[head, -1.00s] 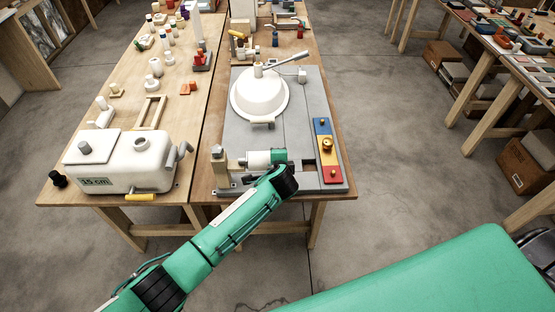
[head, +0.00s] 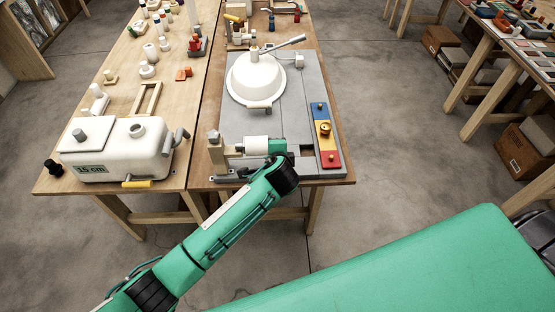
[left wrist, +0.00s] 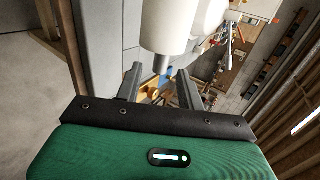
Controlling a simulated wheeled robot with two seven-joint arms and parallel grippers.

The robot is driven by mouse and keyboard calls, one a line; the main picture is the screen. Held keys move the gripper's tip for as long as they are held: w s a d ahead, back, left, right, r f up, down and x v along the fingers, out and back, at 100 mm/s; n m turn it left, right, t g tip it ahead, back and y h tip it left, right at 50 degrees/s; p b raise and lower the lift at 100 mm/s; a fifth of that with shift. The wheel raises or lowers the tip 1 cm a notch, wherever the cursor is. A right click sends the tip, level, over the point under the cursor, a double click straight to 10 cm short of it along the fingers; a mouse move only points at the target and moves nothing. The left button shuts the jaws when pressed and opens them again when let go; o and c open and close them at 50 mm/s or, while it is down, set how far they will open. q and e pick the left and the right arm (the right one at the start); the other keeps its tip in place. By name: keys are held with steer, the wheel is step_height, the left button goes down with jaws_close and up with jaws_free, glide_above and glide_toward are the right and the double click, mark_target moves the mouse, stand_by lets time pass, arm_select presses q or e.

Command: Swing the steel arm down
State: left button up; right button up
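The steel arm (head: 288,42) is a thin grey lever on top of the white dome (head: 256,76). It slants up to the right, toward a small light box at the dome's back right. My left gripper (left wrist: 158,70) is open, with two dark fingers apart and nothing clearly between them. A white cylinder (left wrist: 165,28) hangs into the left wrist view just beyond the fingertips. In the head view my left wrist is at the bench's front, beside the white cylinder (head: 256,145); the fingers are hidden there. My right gripper is out of view.
A blue, yellow and red panel (head: 324,132) with knobs lies right of the dome. A wooden post (head: 215,152) stands left of the cylinder. A white tank (head: 120,155) stands on the left bench. Open floor (head: 400,120) lies right of the bench.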

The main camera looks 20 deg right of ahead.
arm_select(q)
steer(key=b+v, duration=0.1)
steer(key=v, duration=0.7)
steer(key=shift+f, duration=0.1)
